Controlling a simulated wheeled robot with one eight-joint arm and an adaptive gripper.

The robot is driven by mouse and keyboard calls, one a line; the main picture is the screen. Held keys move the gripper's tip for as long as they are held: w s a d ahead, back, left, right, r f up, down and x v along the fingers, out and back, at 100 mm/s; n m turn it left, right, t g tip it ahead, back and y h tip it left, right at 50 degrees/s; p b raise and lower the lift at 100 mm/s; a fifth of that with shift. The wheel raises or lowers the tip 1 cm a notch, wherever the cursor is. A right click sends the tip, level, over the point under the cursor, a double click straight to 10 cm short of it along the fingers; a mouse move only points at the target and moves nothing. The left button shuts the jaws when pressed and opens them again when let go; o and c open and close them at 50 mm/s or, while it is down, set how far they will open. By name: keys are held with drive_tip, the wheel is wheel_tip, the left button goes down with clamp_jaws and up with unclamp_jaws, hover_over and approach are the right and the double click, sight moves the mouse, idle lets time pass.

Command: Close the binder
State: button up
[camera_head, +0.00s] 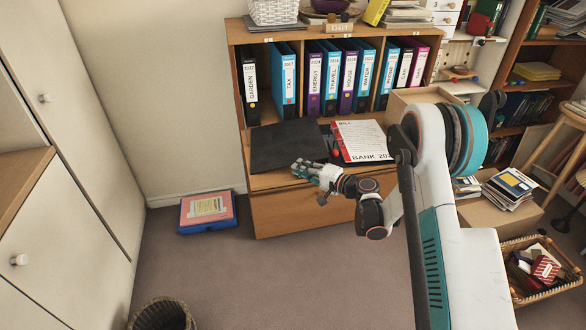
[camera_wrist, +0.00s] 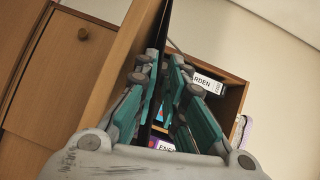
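The binder lies open on the bureau's wooden ledge. Its black cover (camera_head: 288,145) is spread flat to the left, and its printed white page with red marks (camera_head: 363,141) lies on the right side. My gripper (camera_head: 306,168) is at the front edge of the black cover, near its right corner. In the wrist view, my gripper's teal fingers (camera_wrist: 166,68) stand apart, with the dark cover edge (camera_wrist: 160,30) running between them. A gap shows beside the right finger, so the fingers do not look closed on it. The fingers hide part of the cover.
Upright binders (camera_head: 345,78) fill the shelf behind the ledge. A drawer front (camera_head: 300,212) is below it. A blue and red box (camera_head: 207,212) lies on the floor at left. A basket (camera_head: 545,285) and a cardboard box (camera_head: 490,218) stand at right.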

drive_tip(key=shift+b+x, duration=0.45)
drive_tip(key=shift+x, duration=1.65)
clamp_jaws()
